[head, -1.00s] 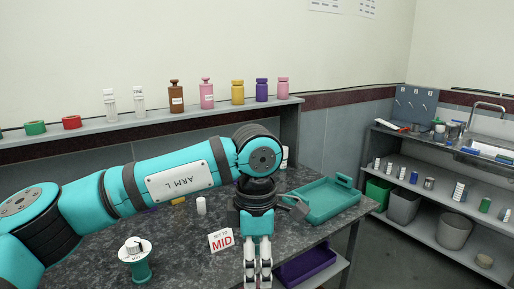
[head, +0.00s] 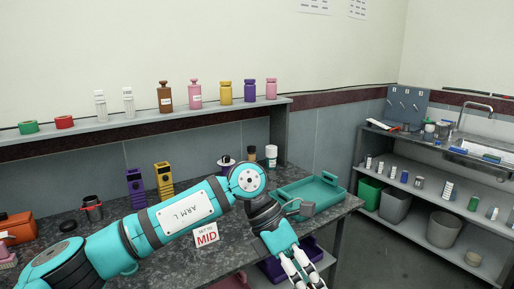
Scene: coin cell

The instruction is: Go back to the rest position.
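My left arm comes in from the lower left and reaches across the dark speckled worktop (head: 330,221). My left gripper (head: 304,275) points down and to the right at the bottom edge, over the front of the worktop near a purple bin (head: 272,268). Its two pale fingers lie close side by side, and their tips are at or past the picture's edge, so the opening is unclear. I see nothing held in the visible part. My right gripper is not in view.
A teal tray (head: 330,188) lies right of the wrist. Purple (head: 136,188) and yellow (head: 163,182) holders stand behind the arm. Bottles line the back shelf (head: 150,128). A sink bench stands at right.

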